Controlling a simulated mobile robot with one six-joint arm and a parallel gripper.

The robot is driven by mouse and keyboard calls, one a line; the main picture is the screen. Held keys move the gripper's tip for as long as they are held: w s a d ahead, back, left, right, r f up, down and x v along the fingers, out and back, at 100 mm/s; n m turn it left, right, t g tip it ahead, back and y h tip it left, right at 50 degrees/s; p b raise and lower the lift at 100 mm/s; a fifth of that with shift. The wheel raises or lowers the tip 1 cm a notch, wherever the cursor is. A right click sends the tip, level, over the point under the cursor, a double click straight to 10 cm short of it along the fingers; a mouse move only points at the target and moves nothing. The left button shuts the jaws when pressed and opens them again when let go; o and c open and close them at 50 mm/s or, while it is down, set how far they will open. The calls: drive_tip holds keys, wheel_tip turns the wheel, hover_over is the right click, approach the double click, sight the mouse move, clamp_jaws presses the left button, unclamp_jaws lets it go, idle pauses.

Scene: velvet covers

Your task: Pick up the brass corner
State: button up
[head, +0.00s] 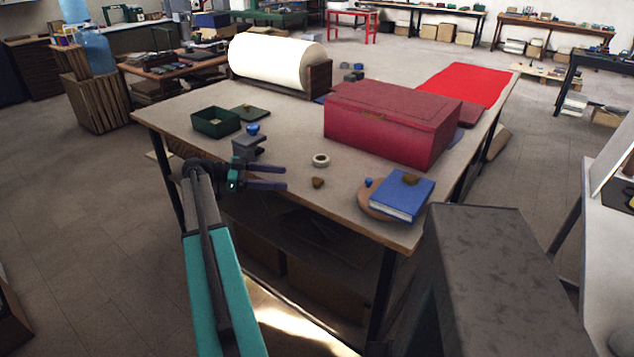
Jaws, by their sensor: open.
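A small brown-gold piece (318,182), which looks like a brass corner, lies on the worktable (285,135) near its front edge. A similar brown piece (411,180) sits on top of a blue book (402,200); I cannot tell for sure which of the two is the brass corner. My gripper (285,178) is open and empty, with its two dark fingers pointing right. In the picture it is just left of the piece on the table. Its height over the table's front edge is hard to tell.
A white tape roll (321,160) lies just behind the nearer piece. A grey block (248,147) and a green box (214,123) stand to the left. A large red box (390,122) stands behind, and a round wooden disc (371,205) lies under the book.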

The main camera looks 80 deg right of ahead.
sight(313, 180)
drive_tip(key=shift+p+x, duration=0.45)
drive_tip(key=shift+x, duration=2.3)
drive_tip(key=shift+s, duration=0.1)
drive_tip(key=shift+s+d+p, duration=0.1)
drive_tip(key=shift+s+p, duration=0.25)
drive_tip(key=shift+s, duration=0.1)
drive_tip(key=shift+p+x, duration=0.75)
drive_tip(key=shift+x, duration=1.4)
drive_tip(key=shift+f, duration=0.15)
drive_tip(key=shift+w, duration=0.1)
drive_tip(key=c, duration=1.1)
